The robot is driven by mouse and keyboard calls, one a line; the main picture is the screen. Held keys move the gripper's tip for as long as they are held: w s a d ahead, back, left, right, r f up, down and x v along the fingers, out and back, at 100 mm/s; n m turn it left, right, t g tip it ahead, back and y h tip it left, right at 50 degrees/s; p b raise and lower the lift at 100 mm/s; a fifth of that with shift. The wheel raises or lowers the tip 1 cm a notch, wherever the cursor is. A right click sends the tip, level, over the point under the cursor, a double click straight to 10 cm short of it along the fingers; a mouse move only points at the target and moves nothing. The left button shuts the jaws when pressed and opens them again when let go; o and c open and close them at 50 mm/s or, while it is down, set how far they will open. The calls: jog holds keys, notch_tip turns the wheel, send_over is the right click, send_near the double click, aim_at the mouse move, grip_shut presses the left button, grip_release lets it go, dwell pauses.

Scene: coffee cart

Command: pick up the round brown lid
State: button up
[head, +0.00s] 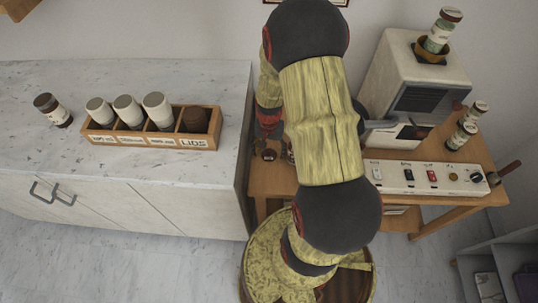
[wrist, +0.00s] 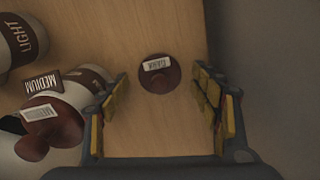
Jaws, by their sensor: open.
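The round brown lid (wrist: 158,74) lies on a wooden surface in the wrist view. It has a round knob and a pale label that reads upside down. My gripper (wrist: 159,79) is open, with one yellow-padded finger on each side of the lid and a gap to it on both sides. Nothing is held. In the head view a small brown round thing (head: 269,154) at the left end of the wooden table looks like this lid.
In the wrist view, a white jar marked MEDIUM (wrist: 92,78) with brown parts lies close to the left finger, and one marked LIGHT (wrist: 22,40) is farther left. The wooden surface ends at the right. A LIDS box (head: 150,142) stands on the marble counter (head: 190,80).

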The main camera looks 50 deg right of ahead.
jog(key=shift+c, duration=0.9)
jog(key=c, duration=0.9)
jog(key=shift+r, duration=0.1)
jog(key=shift+c, duration=0.2)
